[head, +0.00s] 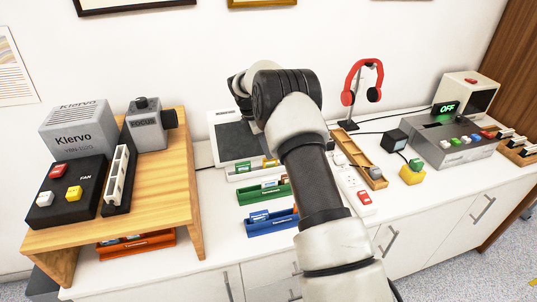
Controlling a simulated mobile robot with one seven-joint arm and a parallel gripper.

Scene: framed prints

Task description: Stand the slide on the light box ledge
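A white-framed box with a dark grey panel (236,141), possibly the light box, leans near the wall behind my arm; its right part is hidden and I cannot make out a ledge. Small slide-like pieces sit in a white tray (238,177), a green tray (256,194) and a blue tray (262,229) in front of it. I cannot tell which piece is the task's slide. My arm rises from the bottom and bends near the wall. My gripper is hidden behind the arm or out of the picture.
A wooden stand (160,190) at left bears a grey Klervo projector (80,132) and a black button box (66,193). An orange tray (137,244) is below. Right are red headphones (362,80), a wooden tray (361,156), a power strip (352,187) and a grey button console (450,140).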

